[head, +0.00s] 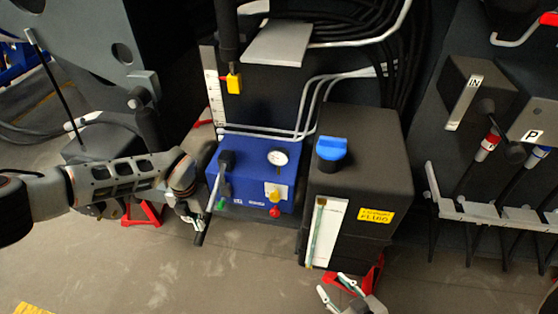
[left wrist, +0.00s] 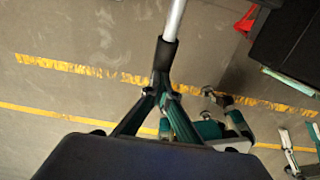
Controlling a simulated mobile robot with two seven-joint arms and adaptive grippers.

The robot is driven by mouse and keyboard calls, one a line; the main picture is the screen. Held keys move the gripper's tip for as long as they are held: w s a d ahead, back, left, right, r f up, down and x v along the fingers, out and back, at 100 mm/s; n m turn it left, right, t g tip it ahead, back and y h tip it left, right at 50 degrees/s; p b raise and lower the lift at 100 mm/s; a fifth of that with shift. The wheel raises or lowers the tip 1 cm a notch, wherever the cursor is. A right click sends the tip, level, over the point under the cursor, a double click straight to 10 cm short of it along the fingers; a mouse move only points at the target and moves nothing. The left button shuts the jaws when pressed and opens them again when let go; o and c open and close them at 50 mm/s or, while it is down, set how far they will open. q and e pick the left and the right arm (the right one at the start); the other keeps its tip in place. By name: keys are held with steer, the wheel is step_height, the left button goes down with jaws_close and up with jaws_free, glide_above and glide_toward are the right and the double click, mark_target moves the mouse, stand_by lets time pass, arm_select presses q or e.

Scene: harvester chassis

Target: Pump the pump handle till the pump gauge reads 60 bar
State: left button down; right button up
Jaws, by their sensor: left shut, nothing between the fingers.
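The blue pump unit (head: 256,193) stands in the middle of the head view. Its round white pump gauge (head: 278,157) is too small to read. The pump handle (head: 215,188) is a metal rod with a black grip, slanting down across the pump's left front. In the left wrist view the handle's black grip (left wrist: 165,58) comes down to my fingers. My left gripper (head: 196,222) is shut at the grip, with nothing held between its fingers; whether it touches the grip is unclear. My right gripper (head: 338,291) is open and empty at the bottom of the head view.
A black tank (head: 362,190) with a blue cap (head: 332,149) and a white level strip stands right of the pump. A yellow-tagged part (head: 234,83) and hoses are above. Red stands are on the floor. A hose rack (head: 490,210) is at right. Floor in front is clear.

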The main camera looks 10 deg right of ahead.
arm_select(q)
step_height(320, 180, down, 2)
steer(key=shift+f+b, duration=0.15)
steer(key=shift+b, duration=0.3)
step_height(320, 180, up, 13)
steer(key=s+p, duration=0.1)
steer(key=p, duration=0.8)
steer(key=shift+a+f+p, duration=0.2)
steer(key=shift+p, duration=0.15)
arm_select(e)
step_height(320, 180, up, 6)
steer(key=d, duration=0.2)
steer(key=shift+s+d+r+h, duration=0.15)
steer(key=shift+d+h, duration=0.05)
steer(key=shift+h, duration=0.1)
steer(key=shift+a, duration=0.1)
